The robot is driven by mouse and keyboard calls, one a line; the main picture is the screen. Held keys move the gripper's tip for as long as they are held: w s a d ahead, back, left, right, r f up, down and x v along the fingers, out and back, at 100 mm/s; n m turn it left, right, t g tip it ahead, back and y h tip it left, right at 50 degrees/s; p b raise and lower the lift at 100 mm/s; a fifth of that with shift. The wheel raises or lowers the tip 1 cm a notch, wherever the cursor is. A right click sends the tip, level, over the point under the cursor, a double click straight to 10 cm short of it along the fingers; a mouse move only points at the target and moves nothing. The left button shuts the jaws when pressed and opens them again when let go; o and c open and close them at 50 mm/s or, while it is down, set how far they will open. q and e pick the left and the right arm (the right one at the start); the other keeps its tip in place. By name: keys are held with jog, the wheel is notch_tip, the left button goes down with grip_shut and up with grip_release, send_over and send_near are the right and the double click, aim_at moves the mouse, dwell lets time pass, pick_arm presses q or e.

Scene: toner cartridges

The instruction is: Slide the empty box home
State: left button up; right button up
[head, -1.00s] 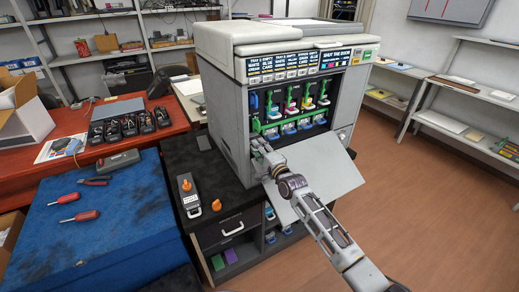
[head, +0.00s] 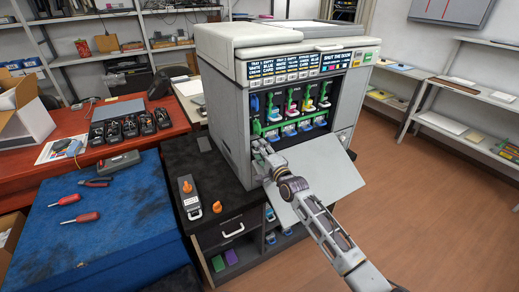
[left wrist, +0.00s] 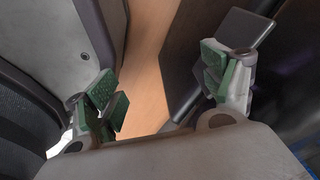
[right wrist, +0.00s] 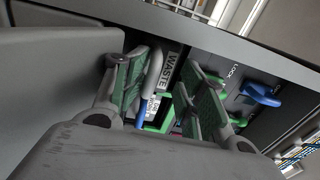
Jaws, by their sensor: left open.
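My right gripper (head: 264,152) is at the lower left of the printer's (head: 225,95) open front bay, above the lowered door (head: 320,185). In the right wrist view its two green-padded fingers (right wrist: 165,100) stand apart. A part labelled WASTE (right wrist: 168,70) and a pale curved handle (right wrist: 153,75) show between and behind them. The handle is close to the left pad; I cannot tell whether the pads touch it. How far in the box sits is hidden. My left gripper (left wrist: 160,90) is open and empty, in the left wrist view only.
A blue lever (right wrist: 262,95) by the word LOCK is right of the right gripper. Several coloured cartridges (head: 292,98) fill the bay. A black cabinet (head: 235,232) carries the printer. A blue mat (head: 110,235) with tools (head: 80,218) lies left. Floor at right is open.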

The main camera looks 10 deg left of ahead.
jog(key=shift+s+d+f+b, duration=0.1)
jog(key=shift+f+b, duration=0.15)
jog(key=shift+f, duration=0.3)
jog(key=shift+s+d+f+b, duration=0.1)
jog(key=shift+f+b, duration=0.15)
jog(key=shift+f, duration=0.25)
jog(key=shift+c, duration=0.2)
jog(key=shift+f+b, duration=0.35)
jog(key=shift+b, duration=0.05)
jog(key=c, duration=0.4)
jog(key=shift+o, duration=0.2)
jog(key=shift+s+d+f+p, duration=0.1)
jog(key=shift+s+f+p, duration=0.05)
jog(key=shift+p, duration=0.3)
jog(key=shift+o, duration=0.4)
jog(key=o, duration=0.3)
jog(key=shift+r+p, duration=0.3)
jog(key=shift+r, duration=0.3)
jog(key=shift+r+p, duration=0.35)
jog(key=shift+r, duration=0.4)
jog(key=shift+d+f, duration=0.1)
